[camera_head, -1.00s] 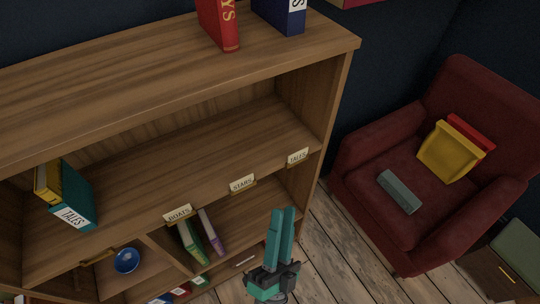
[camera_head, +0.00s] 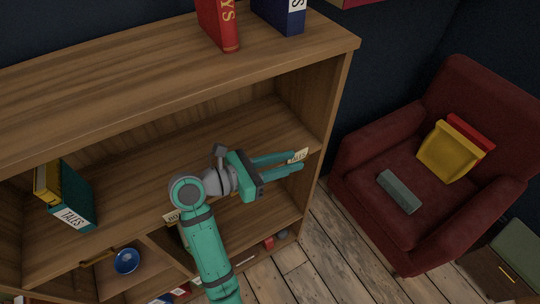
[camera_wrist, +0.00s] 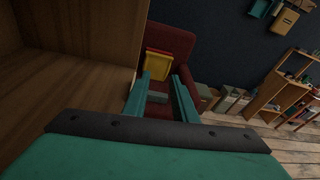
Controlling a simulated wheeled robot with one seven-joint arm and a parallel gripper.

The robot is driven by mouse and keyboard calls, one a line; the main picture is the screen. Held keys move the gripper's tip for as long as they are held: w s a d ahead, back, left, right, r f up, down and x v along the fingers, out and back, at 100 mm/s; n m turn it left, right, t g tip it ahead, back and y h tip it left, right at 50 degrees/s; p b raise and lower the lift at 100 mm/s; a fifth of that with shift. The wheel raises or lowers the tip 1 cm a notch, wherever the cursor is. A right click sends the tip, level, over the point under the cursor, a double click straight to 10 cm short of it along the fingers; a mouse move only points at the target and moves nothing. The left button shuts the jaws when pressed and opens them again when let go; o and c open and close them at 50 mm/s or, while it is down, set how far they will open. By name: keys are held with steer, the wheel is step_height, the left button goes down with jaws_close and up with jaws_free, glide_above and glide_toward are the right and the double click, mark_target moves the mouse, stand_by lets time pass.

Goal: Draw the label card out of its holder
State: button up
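The TALES label card (camera_head: 299,155) shows at the right end of the middle shelf's front edge. My gripper (camera_head: 297,161) points right along that edge, with its two teal fingertips at the card; I cannot tell whether they touch it. In the wrist view my gripper (camera_wrist: 162,76) has its fingers apart, with no card visible between them. The BOATS label card (camera_head: 172,216) is partly covered by my arm, and the STARS card is hidden behind it.
The bookcase's right side panel (camera_head: 327,105) stands close beside the fingertips. A TALES book (camera_head: 72,208) is on the shelf at left, and a blue bowl (camera_head: 126,260) is below.

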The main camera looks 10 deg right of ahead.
mark_target(299, 152)
steer(key=w+a+y, duration=0.3)
steer(key=a, duration=0.1)
steer(key=shift+m, duration=0.3)
steer(key=x, duration=1.1)
steer(key=shift+f, duration=0.1)
jaws_close()
